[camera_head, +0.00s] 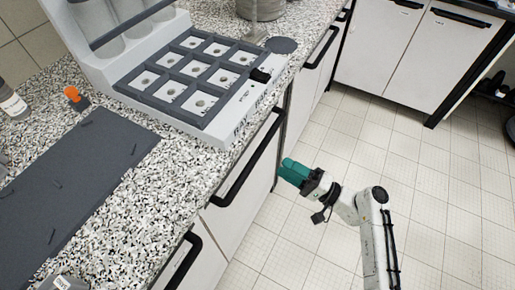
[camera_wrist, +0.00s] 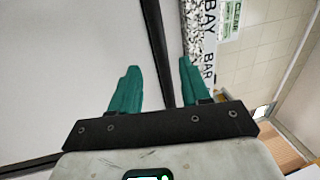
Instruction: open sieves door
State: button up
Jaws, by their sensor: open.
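My gripper (camera_head: 288,169) is beside the cabinet fronts under the counter, low and to the right of them in the head view. Its two teal fingers are apart in the wrist view (camera_wrist: 160,80), with nothing held between them. A white cabinet door (camera_head: 237,215) with a long black bar handle (camera_head: 250,160) stands left of the gripper. In the wrist view a dark vertical strip (camera_wrist: 157,45) lies beyond the fingers between pale panels; I cannot tell whether it is a handle or a gap. No door label for the sieves is readable.
The speckled counter (camera_head: 120,200) bears a grey unit with a tray of several square cells (camera_head: 200,72), a dark mat (camera_head: 70,185) and an orange-topped item (camera_head: 73,95). More white cabinets (camera_head: 395,50) stand at the back. The tiled floor (camera_head: 440,190) on the right is clear.

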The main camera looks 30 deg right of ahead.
aim_at(258, 153)
jog(key=p+x, duration=0.1)
jog(key=x, duration=0.8)
jog(key=shift+w+a+r, duration=0.1)
jog(key=shift+w+a, duration=0.15)
jog(key=shift+w, duration=0.05)
jog(key=shift+c, duration=0.2)
grip_shut()
